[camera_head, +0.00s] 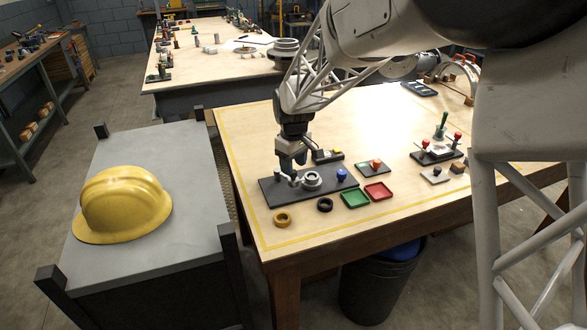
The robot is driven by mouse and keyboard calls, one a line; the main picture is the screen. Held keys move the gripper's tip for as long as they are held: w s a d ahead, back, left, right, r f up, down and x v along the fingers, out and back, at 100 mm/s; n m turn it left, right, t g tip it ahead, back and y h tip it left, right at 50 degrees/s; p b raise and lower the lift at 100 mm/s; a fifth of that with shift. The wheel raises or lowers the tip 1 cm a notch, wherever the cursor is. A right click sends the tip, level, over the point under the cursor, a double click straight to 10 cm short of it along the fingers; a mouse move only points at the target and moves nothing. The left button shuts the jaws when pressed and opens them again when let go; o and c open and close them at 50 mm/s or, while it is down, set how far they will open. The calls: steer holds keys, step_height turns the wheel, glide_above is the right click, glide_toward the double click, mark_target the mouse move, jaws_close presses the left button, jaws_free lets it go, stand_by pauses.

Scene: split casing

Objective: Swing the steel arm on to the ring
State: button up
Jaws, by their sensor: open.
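A dark base plate (330,191) lies near the left front of the wooden table. A pale grey ring (312,181) sits on it near the middle. What looks like the small steel arm (293,181) is on the plate just left of the ring; its exact angle is too small to tell. A blue knob (341,174) stands at the plate's right end. My gripper (291,168) points down over the plate's left part, open, close above the steel arm and left of the ring. Its fingers partly hide the arm, and I cannot tell whether they touch it.
A brass ring (282,220) and a black ring (325,205) lie in front of the plate. Green (355,199) and red (378,191) trays are to the right. A fixture with red knobs (437,151) stands farther right. A yellow hard hat (122,204) rests on the grey stand at left.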

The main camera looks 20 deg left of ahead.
steer(key=shift+r, duration=2.7)
steer(key=shift+d, duration=0.2)
steer(key=s+d+r+m, duration=0.2)
steer(key=s+d+r, duration=0.1)
steer(key=d, duration=0.7)
steer(key=s+d+r+m+t, duration=0.1)
steer(key=s+d+r+m, duration=0.2)
steer(key=d, duration=0.7)
steer(key=s+d+r+m, duration=0.2)
steer(key=s+d+r, duration=0.1)
steer(key=d, duration=0.7)
steer(key=s+d+f+m+t, duration=0.1)
steer(key=s+d+m, duration=0.6)
steer(key=s+d, duration=1.2)
steer(key=shift+s+d+f+m+t, duration=0.35)
steer(key=shift+s+f, duration=0.45)
steer(key=shift+s, duration=0.8)
